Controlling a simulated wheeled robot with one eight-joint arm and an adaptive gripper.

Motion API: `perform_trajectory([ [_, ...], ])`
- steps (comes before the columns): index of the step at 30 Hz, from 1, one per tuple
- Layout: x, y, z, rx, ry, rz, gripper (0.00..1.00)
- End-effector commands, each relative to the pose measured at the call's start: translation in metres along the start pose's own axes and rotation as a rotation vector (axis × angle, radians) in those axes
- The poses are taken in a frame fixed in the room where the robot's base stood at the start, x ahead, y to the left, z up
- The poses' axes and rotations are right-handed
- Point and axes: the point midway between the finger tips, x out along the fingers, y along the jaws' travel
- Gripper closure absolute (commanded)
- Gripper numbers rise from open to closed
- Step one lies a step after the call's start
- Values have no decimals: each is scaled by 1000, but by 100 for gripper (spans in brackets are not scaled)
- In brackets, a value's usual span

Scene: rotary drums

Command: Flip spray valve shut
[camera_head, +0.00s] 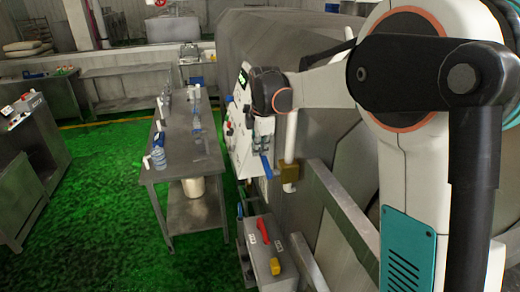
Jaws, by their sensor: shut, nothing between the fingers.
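A valve with a brass-coloured body (289,172) sits on a white vertical pipe (291,135) at the side of the large grey drum machine. A blue lever (266,166) shows just left of the brass body, angled downward. My gripper (262,147) hangs from my wrist, pointing down, just above the blue lever and in front of the control panel. Its fingers are shut and hold nothing. They are small in this view, and I cannot tell whether they touch the lever. My arm comes in from the right and hides part of the drum.
A control panel (240,118) with a green display stands behind my gripper. Below is a grey box (258,252) with a red handle (263,231) and a yellow part (275,267). A metal table (185,176) with bottles stands left. Green floor lies open further left.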

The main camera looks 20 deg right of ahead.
Motion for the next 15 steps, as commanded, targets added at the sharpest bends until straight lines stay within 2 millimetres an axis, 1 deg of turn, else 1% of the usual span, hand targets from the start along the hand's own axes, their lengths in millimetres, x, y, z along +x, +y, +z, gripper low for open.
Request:
perform_trajectory([
  [1,6,3,0,0,0,-30,100],
  [7,17,6,0,0,0,-148,100],
  [10,21,7,0,0,0,-153,100],
  [15,21,8,0,0,0,-152,100],
])
